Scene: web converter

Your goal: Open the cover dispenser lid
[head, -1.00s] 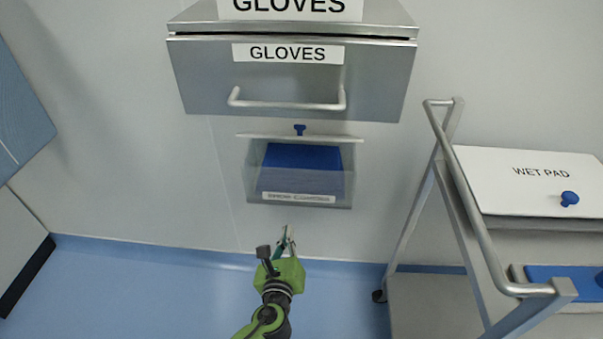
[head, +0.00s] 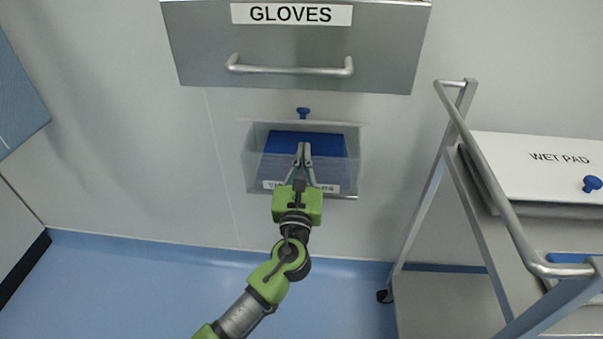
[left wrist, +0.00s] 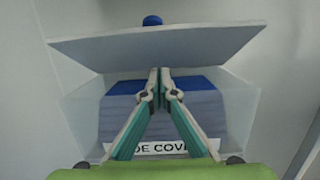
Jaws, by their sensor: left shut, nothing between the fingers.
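The cover dispenser (head: 251,165) is a clear box on the wall below the gloves drawer, holding a stack of blue covers (head: 335,145). My right gripper is out of view.
A steel gloves drawer (head: 210,50) with a bar handle (head: 290,71) hangs above the dispenser. A metal cart (head: 430,315) with a WET PAD box (head: 510,165) stands to the right. The blue floor (head: 130,290) at left is clear.

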